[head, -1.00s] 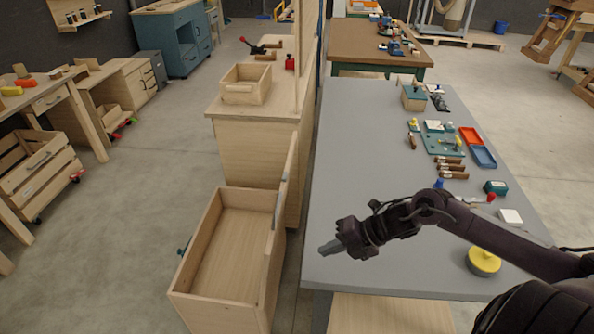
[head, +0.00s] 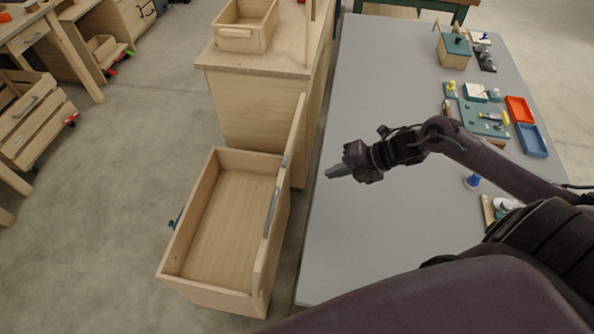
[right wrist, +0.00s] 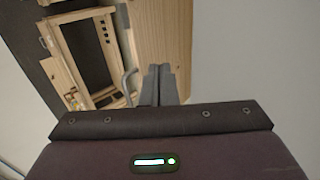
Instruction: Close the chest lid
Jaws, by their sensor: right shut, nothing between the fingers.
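A pale wooden chest (head: 205,288) stands on the floor, left of the grey table, in the head view. It is open and its inside looks empty. Its lid (head: 292,165) stands upright along the chest's right side, seen nearly edge-on, with a grey metal strip on it. My right gripper (head: 328,173) is shut and empty, to the right of the lid and apart from it, over the table's left edge. In the right wrist view the same gripper (right wrist: 162,72) shows its fingers together. My left gripper is not in view.
The grey table (head: 375,230) fills the right side, with an orange tray (head: 519,109), a blue tray (head: 532,140) and small tools at its far right. A wooden cabinet (head: 255,115) stands behind the chest. The floor left of the chest is clear.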

